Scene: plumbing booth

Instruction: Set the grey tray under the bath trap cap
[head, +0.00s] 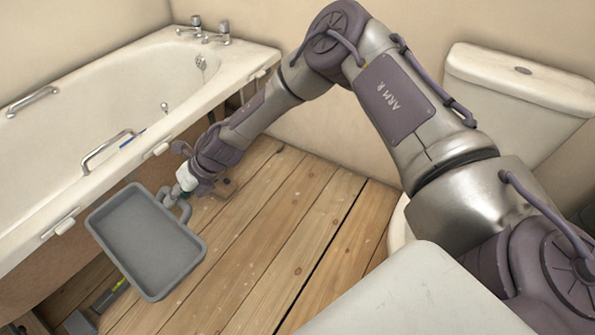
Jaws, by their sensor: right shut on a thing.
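The grey tray (147,241) is a shallow rectangular tray, tilted in the picture, in front of the bath's side panel at the lower left. My right gripper (183,191) is at the tray's upper right edge and is shut on it. The tray looks empty. I cannot tell whether its underside touches the floor. The bath trap cap cannot be made out; the gripper, arm and tray cover part of the space by the bath. My left gripper is not in view.
The white bath (95,118) with grab rails runs along the left. A toilet (518,88) stands at the right behind my arm. The plank floor (290,225) between them is mostly clear. A dark tool with a yellow-green part (112,294) lies at the lower left.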

